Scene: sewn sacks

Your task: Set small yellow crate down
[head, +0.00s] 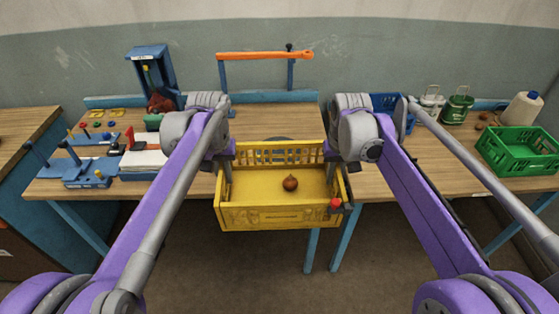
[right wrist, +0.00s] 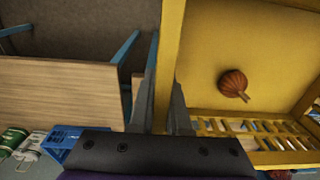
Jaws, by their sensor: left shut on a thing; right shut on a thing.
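The small yellow crate (head: 262,217) hangs level between my two grippers, in front of the table edge and over the floor. A round brown-orange thing with a short stem (head: 290,183) lies inside it, and it also shows in the right wrist view (right wrist: 233,82). My left gripper (head: 225,166) is shut on the crate's left wall; its fingertips are hard to see. My right gripper (head: 341,168) is shut on the right wall. In the right wrist view its fingers (right wrist: 163,108) stand on both sides of the yellow wall.
A green crate (head: 520,150) stands at the right, and a blue crate (head: 388,103) is partly hidden behind my right arm. The tabletop directly behind the yellow crate looks mostly clear.

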